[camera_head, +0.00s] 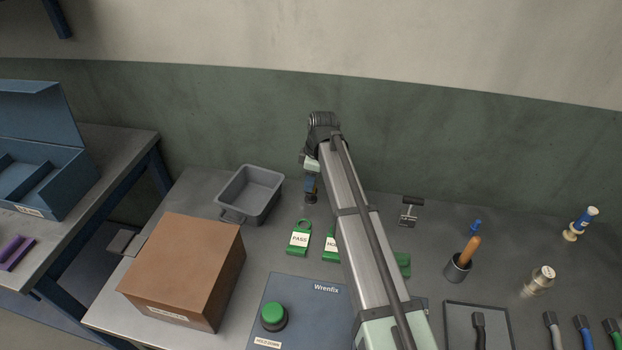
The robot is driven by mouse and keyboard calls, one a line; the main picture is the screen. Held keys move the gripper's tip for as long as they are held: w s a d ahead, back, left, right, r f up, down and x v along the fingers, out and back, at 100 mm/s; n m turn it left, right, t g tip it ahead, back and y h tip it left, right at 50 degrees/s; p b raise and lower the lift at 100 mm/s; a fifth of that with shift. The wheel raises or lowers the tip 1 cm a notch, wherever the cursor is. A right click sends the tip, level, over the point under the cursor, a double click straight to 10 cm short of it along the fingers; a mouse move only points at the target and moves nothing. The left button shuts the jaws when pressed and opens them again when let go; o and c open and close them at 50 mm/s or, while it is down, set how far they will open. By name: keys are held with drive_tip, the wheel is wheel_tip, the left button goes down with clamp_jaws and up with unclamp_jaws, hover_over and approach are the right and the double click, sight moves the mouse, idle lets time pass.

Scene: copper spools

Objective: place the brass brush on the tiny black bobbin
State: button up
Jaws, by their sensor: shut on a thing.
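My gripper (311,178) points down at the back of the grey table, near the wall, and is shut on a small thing. A narrow blue part and a dark, round lower end (311,199) show below it. They are too small to tell whether they are the brush, the bobbin or part of the gripper. A black, flanged upright piece (409,210) stands to the right of my arm; I cannot tell if it is the tiny black bobbin. A dark cup (457,270) holds an orange-handled tool (469,251). I cannot clearly pick out the brass brush.
A grey bin (250,194) and a brown box (187,268) stand left of my arm. Green tags (299,240) and a blue-grey panel with a green button (273,316) lie nearby.

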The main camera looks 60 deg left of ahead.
drive_tip(key=shift+f, duration=0.1)
drive_tip(key=o, duration=1.1)
drive_tip(key=shift+c, duration=0.2)
wheel_tip(320, 180, up, 12)
drive_tip(key=w+d, duration=0.1)
drive_tip(key=shift+w+d, duration=0.15)
